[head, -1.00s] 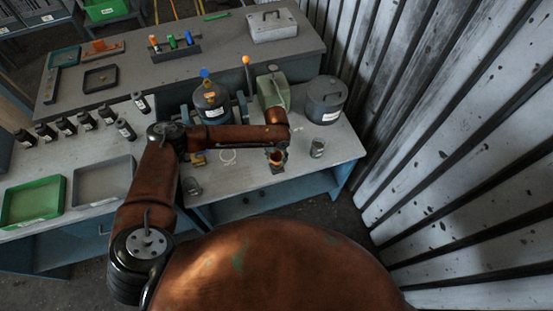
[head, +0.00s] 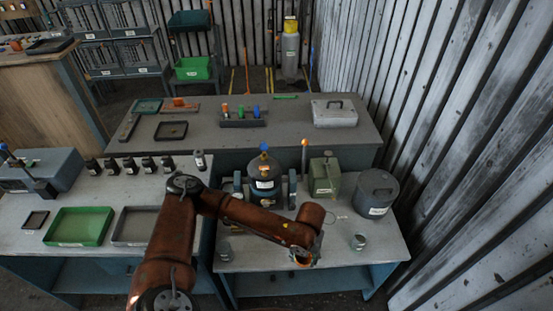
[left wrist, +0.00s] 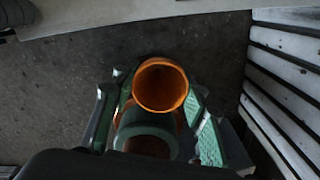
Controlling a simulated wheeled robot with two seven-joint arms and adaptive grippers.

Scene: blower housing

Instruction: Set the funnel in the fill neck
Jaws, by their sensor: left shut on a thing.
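My left gripper (head: 305,252) is shut on an orange funnel (head: 301,260), which shows low at the front edge of the bench in the head view. In the left wrist view, the funnel's round open mouth (left wrist: 161,86) faces the camera between the fingers (left wrist: 155,108), with dark floor behind it. A dark round housing (head: 265,180) with a pale label and a blue cap (head: 264,148) stands on the bench, behind my left arm. I cannot make out an open fill neck on it. My right gripper is not in view.
A green-grey box (head: 324,178) and a grey lidded pot (head: 376,190) stand right of the housing. A small metal cup (head: 359,241) is near the bench front. Dark bottles (head: 130,164) and a green tray (head: 78,226) are at left. A corrugated wall (head: 470,160) closes the right side.

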